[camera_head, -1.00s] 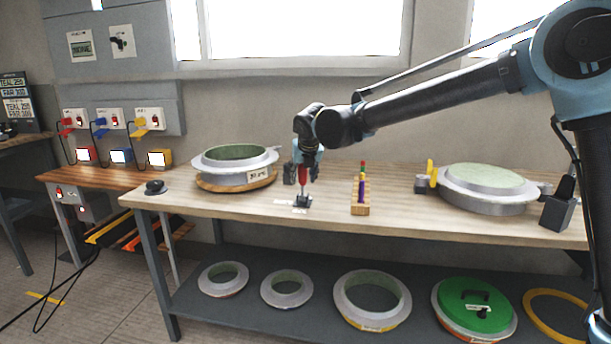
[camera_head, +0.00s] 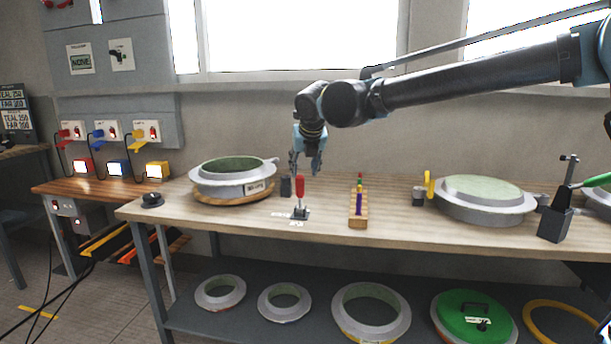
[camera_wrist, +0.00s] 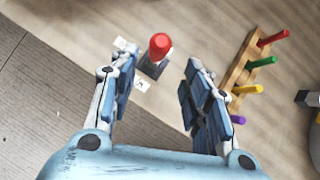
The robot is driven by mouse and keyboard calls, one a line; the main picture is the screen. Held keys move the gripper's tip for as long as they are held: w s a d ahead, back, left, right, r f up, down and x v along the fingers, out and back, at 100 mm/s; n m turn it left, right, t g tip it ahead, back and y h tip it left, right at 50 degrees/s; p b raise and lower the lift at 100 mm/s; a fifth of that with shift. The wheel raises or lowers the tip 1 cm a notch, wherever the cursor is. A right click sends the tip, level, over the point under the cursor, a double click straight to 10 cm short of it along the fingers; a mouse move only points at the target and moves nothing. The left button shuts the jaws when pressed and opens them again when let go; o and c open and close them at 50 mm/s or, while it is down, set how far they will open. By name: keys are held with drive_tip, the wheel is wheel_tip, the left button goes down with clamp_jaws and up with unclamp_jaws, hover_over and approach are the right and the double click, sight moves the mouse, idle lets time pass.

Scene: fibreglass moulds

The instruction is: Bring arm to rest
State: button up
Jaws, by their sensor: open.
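My gripper (camera_head: 306,164) hangs from my arm above the wooden workbench (camera_head: 420,222), fingers pointing down. It is open and empty. The red-handled tool (camera_head: 300,187) stands upright in a small dark holder on the bench, just below my gripper and apart from it. In the wrist view my gripper (camera_wrist: 160,95) has its two fingers spread wide, with the red handle (camera_wrist: 159,45) showing past and between them.
A wooden rack (camera_head: 358,222) with coloured pegs stands right of the red handle. A round mould (camera_head: 233,186) sits to the left, and another mould (camera_head: 484,203) to the right. A dark block (camera_head: 555,222) holds a green-handled tool. Several ring moulds lie on the shelf below.

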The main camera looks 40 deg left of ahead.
drive_tip(key=shift+s+d+r, duration=0.15)
drive_tip(key=shift+d+r, duration=0.05)
drive_tip(key=shift+r, duration=0.15)
idle(0.3)
